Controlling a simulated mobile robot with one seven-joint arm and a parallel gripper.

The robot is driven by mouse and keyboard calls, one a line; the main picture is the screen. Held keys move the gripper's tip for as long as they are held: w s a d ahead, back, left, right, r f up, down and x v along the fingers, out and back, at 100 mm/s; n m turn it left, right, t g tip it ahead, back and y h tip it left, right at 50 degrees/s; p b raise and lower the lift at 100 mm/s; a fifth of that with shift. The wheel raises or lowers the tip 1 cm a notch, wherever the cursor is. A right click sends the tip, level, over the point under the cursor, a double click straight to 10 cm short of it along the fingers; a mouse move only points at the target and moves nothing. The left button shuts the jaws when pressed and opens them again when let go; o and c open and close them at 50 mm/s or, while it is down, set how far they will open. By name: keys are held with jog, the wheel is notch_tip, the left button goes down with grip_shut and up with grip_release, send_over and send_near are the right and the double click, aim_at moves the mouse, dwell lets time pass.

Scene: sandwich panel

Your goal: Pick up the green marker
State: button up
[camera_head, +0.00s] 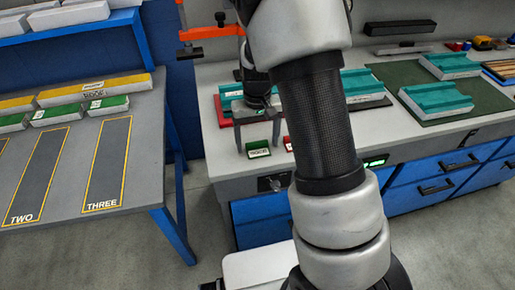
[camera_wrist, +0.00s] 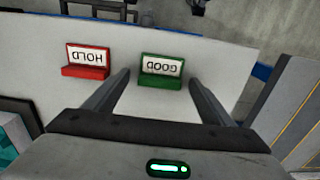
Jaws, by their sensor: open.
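The green marker (camera_head: 258,149) is a small green stand with a white label, on the light bench top near its front edge. In the wrist view, the green marker (camera_wrist: 161,82) reads GOOD, upside down. My gripper (camera_head: 257,140) is open and points down at the bench behind the marker in the head view. In the wrist view, the two fingers of my gripper (camera_wrist: 158,77) appear on either side of the marker, with nothing held. I cannot tell how high the fingertips are above the bench.
A red HOLD marker (camera_wrist: 86,71) stands beside the green one, close to one finger; it also shows in the head view (camera_head: 288,144). Teal-topped panels (camera_head: 436,98) lie on a green mat (camera_head: 400,72) at right. A grey table (camera_head: 150,150) with marked lanes stands at left.

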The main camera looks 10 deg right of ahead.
jog(key=shift+f, duration=0.15)
jog(key=c, duration=1.2)
jog(key=shift+o, duration=0.2)
